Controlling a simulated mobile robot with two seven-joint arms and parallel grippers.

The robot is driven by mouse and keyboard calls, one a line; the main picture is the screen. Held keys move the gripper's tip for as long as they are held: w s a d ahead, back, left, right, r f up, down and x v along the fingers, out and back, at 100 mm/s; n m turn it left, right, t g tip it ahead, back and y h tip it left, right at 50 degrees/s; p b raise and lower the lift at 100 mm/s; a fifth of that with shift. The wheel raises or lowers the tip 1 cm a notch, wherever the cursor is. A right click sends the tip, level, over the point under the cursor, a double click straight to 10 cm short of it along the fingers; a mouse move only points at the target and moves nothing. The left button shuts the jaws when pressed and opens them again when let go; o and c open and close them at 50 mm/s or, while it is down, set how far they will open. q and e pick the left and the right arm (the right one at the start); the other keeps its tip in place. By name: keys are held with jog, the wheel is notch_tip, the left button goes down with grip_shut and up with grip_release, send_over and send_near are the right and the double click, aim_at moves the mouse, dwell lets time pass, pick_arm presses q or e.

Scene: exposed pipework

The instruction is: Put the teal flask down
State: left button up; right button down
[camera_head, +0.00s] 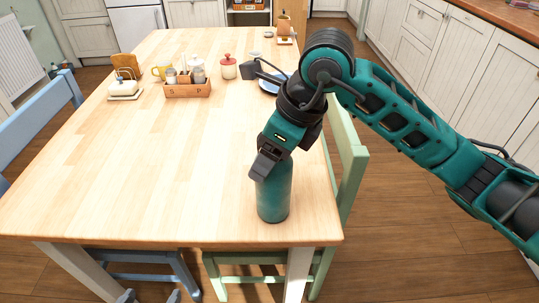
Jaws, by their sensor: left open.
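The teal flask (273,195) is upright at the near right corner of the table. I cannot tell whether its base touches the top. My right gripper (268,165) comes down over the flask's upper end from the arm at the right. Its dark near finger covers the flask's top, and the far finger is hidden, so its grip cannot be made out. My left gripper (151,297) shows only as two dark fingertips at the bottom edge. They are apart with nothing between them, below the table's front edge.
The wooden table (120,185) is clear across its near and middle parts. A green chair (345,160) is close at the right edge, a blue chair (40,115) at the left.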

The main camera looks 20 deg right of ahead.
pick_arm(q)
jog(key=shift+s+f, duration=0.2)
jog(key=shift+f, duration=0.05)
pick_arm(e)
jog(key=shift+f, duration=0.2)
jog(key=c, duration=0.6)
grip_release()
jog(key=shift+f, duration=0.15)
jog(key=o, duration=0.5)
pick_arm(q)
jog(key=shift+f, duration=0.1)
jog(key=shift+a+r+p, duration=0.2)
jog(key=shift+r+p, duration=0.5)
jog(key=shift+p, duration=0.2)
pick_arm(e)
jog(key=v, duration=1.2)
jog(key=shift+r, duration=0.2)
pick_arm(q)
jog(key=shift+s, duration=0.2)
